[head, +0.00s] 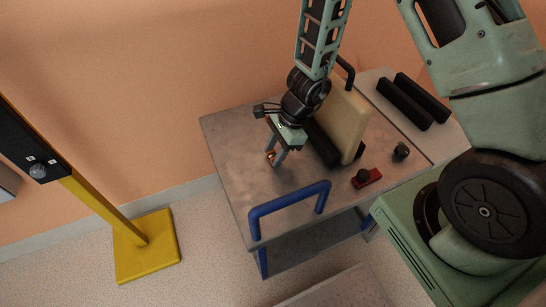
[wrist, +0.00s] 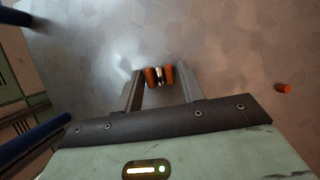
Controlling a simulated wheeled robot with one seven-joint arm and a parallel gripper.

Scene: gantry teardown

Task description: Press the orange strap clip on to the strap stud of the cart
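The orange strap clip (wrist: 151,78) shows in the wrist view as two orange pieces with a bright metal part between them. It sits between the fingertips of my gripper (wrist: 160,82), which look closed against its sides. In the head view my gripper (head: 275,156) points down over the left part of the cart top (head: 235,150), and the clip (head: 270,157) shows as a small copper-orange spot at the fingertips. The bright middle part may be the strap stud; I cannot tell whether the clip is seated on it.
A small orange cylinder (wrist: 284,88) lies apart on the cart top. A tan panel (head: 345,122), a red block with a dark knob (head: 367,178) and a black knob (head: 401,151) are to the right. A blue handle (head: 288,200) rises at the front edge. A yellow post (head: 100,208) stands left.

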